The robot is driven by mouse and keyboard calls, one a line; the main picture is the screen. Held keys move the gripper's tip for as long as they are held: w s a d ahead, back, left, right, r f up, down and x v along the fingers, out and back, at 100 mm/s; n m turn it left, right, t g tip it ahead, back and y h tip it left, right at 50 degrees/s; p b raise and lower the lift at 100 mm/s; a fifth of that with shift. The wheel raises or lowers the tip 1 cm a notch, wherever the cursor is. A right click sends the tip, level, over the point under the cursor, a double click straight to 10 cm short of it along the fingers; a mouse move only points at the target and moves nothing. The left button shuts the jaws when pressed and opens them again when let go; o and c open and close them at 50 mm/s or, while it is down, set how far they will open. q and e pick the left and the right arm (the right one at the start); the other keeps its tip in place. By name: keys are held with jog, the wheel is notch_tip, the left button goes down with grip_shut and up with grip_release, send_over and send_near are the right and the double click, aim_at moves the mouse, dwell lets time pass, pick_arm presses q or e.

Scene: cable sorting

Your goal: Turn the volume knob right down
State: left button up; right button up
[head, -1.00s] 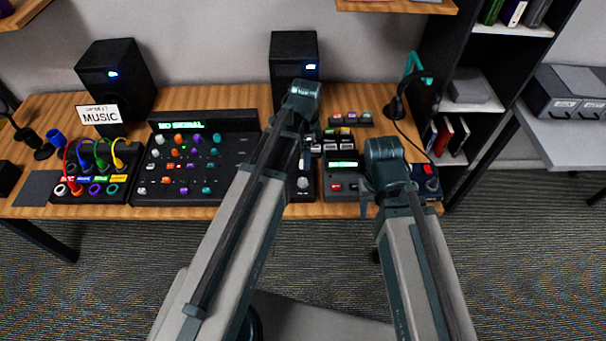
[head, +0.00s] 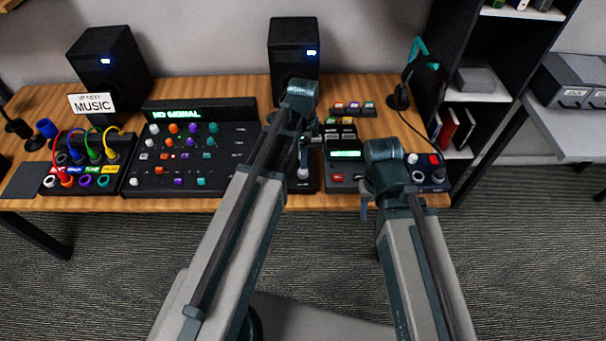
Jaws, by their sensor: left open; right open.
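A silver-grey knob (head: 303,174) stands on a dark unit, partly hidden behind my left arm; I cannot read a label on it. My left gripper (head: 304,158) points down just above or in front of this knob, open; whether it touches cannot be told. The dark box at the right (head: 438,185) has a red button and more knobs, and no label there is readable. My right gripper (head: 366,208) is open and empty in front of the table's front edge, left of that box.
A mixer (head: 222,167) with many coloured knobs shows "NO SIGNAL". A patch box (head: 50,182) with coloured cables lies left of it. Two speakers (head: 108,68) (head: 293,48) stand behind. A headset stand (head: 398,98) is at the right, its cable hanging forward.

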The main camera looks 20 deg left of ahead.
aim_at(303, 173)
pick_arm(q)
notch_tip(303, 173, down, 8)
jog(key=b, duration=0.6)
jog(key=shift+r, duration=0.25)
grip_shut()
